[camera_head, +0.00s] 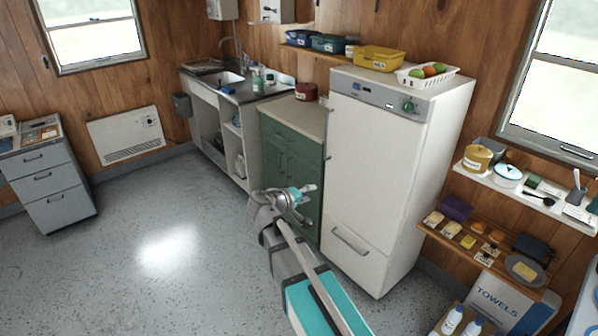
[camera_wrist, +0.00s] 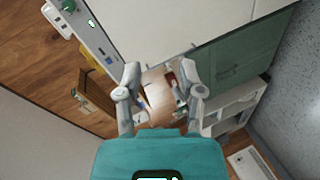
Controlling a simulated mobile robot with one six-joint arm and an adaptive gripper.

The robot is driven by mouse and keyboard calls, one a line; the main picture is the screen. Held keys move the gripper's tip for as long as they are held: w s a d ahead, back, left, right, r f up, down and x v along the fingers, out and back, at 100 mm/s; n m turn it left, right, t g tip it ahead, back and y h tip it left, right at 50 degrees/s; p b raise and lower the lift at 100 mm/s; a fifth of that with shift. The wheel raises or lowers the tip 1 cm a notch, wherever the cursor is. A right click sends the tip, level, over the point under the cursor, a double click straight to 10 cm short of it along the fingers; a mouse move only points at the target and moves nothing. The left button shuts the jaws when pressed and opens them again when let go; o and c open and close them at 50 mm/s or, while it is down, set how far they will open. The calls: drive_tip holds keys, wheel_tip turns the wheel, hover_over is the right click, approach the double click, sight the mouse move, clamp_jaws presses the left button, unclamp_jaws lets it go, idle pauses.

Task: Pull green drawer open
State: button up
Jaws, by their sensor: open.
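The green cabinet (camera_head: 300,165) stands between the sink unit and the tall white appliance. Its wide top panel, the green drawer (camera_head: 292,137), looks flush with the front. Below it are door fronts with upright dark handles. In the wrist view the green front (camera_wrist: 240,60) appears turned, at upper right, with a dark handle on it. My gripper (camera_head: 306,201) is open and empty in the air in front of the cabinet's lower right part, hiding some of it. In the wrist view its two fingers (camera_wrist: 159,72) are spread, with the countertop and small items behind them. No contact shows.
The white appliance (camera_head: 385,165) stands close on the right of the cabinet, with a basket and yellow bin on top. A red pot (camera_head: 306,91) sits on the beige counter. The grey floor (camera_head: 150,240) to the left is clear. Shelves with food are at right.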

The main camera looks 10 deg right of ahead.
drive_tip(key=s+d+f+m+g+y, duration=0.35)
drive_tip(key=s+d+f+g, duration=0.25)
drive_tip(key=s+f, duration=0.3)
drive_tip(key=s+a+f+g+y, duration=0.2)
drive_tip(key=s+f+y, duration=0.1)
drive_tip(key=s+y, duration=0.5)
drive_tip(key=shift+s+a+f+m+g, duration=0.2)
drive_tip(key=shift+s+m+g, duration=0.25)
drive_tip(key=shift+s, duration=0.55)
drive_tip(key=shift+w, duration=0.2)
